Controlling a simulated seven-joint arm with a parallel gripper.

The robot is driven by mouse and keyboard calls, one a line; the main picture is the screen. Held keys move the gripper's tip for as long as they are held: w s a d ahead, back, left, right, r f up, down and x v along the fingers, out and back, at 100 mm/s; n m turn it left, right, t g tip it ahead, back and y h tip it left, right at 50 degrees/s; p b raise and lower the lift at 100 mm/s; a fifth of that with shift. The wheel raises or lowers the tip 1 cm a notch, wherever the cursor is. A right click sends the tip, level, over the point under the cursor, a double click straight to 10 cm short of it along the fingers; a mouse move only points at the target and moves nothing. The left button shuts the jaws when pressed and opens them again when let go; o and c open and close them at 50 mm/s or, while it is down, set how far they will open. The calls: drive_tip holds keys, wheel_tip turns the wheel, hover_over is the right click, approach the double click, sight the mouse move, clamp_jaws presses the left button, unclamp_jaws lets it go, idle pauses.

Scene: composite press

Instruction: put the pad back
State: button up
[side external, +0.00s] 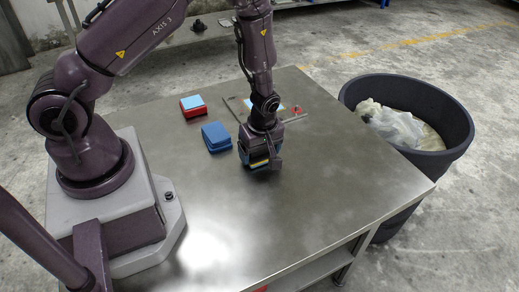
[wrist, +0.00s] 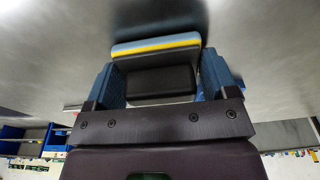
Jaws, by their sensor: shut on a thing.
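My gripper (side external: 261,157) is low over the middle of the steel table. In the wrist view my gripper (wrist: 158,64) has its two blue-faced fingers on either side of a pad with a dark block-like body (wrist: 150,82) and a blue and yellow layered edge (wrist: 157,46). It is shut on this pad. In the side view a yellow strip of the pad (side external: 259,162) shows between the fingers; the rest is mostly hidden. The pad is close to the tabletop; I cannot tell whether it touches.
A blue block (side external: 216,137) lies left of my gripper. Behind it is a red block with a light blue top (side external: 193,106). A flat plate (side external: 297,117) with small red parts lies behind my gripper. A black bin (side external: 437,110) stands right of the table. The front tabletop is clear.

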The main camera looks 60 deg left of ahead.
drive_tip(key=o, duration=0.9)
drive_tip(key=shift+f, duration=0.1)
wheel_tip(320, 180, up, 12)
drive_tip(key=d, duration=0.2)
wheel_tip(320, 180, up, 15)
drive_tip(key=m+t+h, duration=0.2)
drive_tip(key=m+t, duration=0.1)
drive_tip(key=m, duration=0.6)
hover_over(263, 159)
drive_tip(key=s+d, duration=0.3)
drive_tip(key=s, duration=0.2)
drive_tip(key=s+r+m+t, duration=0.2)
drive_tip(key=s+r+m, duration=0.6)
drive_tip(key=s+m, duration=0.1)
drive_tip(key=shift+d+t, duration=0.25)
drive_tip(key=shift+t, duration=0.05)
drive_tip(key=shift+s, duration=0.1)
